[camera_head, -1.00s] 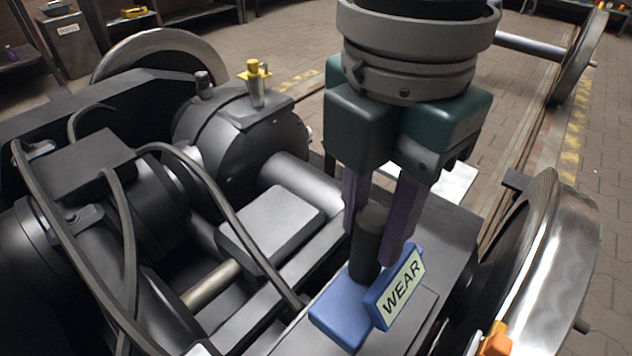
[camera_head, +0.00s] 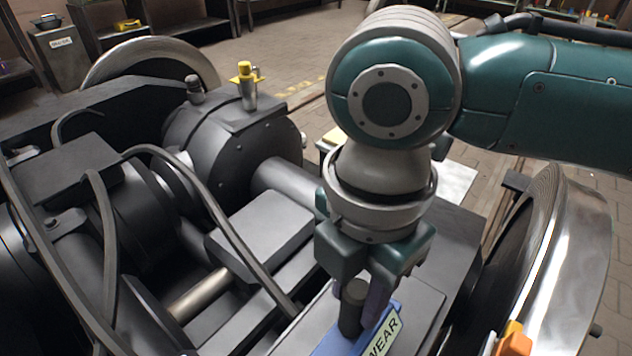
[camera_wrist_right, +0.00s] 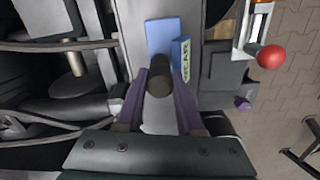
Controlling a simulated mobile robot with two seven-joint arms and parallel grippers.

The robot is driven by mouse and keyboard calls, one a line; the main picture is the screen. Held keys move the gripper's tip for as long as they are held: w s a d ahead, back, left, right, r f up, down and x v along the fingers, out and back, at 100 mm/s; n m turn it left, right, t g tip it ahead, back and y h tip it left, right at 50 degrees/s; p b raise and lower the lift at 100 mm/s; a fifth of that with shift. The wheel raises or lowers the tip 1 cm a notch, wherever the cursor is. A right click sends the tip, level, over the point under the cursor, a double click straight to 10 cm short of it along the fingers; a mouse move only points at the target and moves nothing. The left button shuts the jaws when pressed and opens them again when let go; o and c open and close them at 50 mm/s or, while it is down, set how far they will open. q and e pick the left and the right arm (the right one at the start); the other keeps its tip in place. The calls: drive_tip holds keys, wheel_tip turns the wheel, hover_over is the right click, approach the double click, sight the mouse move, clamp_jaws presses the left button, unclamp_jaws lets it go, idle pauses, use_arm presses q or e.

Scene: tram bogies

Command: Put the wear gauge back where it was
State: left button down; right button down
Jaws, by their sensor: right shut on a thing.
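The wear gauge is a blue block (camera_head: 340,341) with a dark upright round grip (camera_head: 351,306) and a pale label reading WEAR, cut by the lower edge of the head view. My right gripper (camera_head: 362,302) points down from above, its purple fingers shut on the dark grip. In the right wrist view the blue block (camera_wrist_right: 162,36) and its label show beyond the grip (camera_wrist_right: 158,76), between the fingers. The gauge is over the flat dark top of the bogie frame (camera_head: 425,305); I cannot tell whether it touches it. My left gripper is not in view.
A polished wheel (camera_head: 560,260) stands right of the frame, with an orange part (camera_head: 514,340) near it. Cables (camera_head: 205,195) and a round housing (camera_head: 235,135) with a yellow-topped fitting (camera_head: 247,75) lie left. A red ball (camera_wrist_right: 271,56) shows in the wrist view.

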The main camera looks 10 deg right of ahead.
drive_tip(key=shift+f, duration=0.1)
drive_tip(key=c, duration=0.5)
unclamp_jaws()
wheel_tip(320, 180, up, 11)
drive_tip(key=p, duration=0.4)
drive_tip(key=s+a+f+m+t+y, duration=0.15)
drive_tip(key=s+a+m+y, duration=0.35)
drive_tip(key=m, duration=0.5)
drive_tip(key=s+d+m+h, duration=0.1)
drive_tip(key=s+d+m, duration=0.1)
drive_tip(key=d+m, duration=0.2)
drive_tip(key=s+d+f+m+t+h, duration=0.1)
drive_tip(key=s+d+m+h, duration=0.1)
drive_tip(key=d, duration=0.3)
drive_tip(key=s+d+f+m+t+h, duration=0.1)
drive_tip(key=s+d+m, duration=0.2)
drive_tip(key=d+m, duration=0.2)
drive_tip(key=shift+s+d+f+m+h+p, duration=0.1)
drive_tip(key=shift+d+f+m+h+p, duration=0.1)
drive_tip(key=shift+m+h+p, duration=0.15)
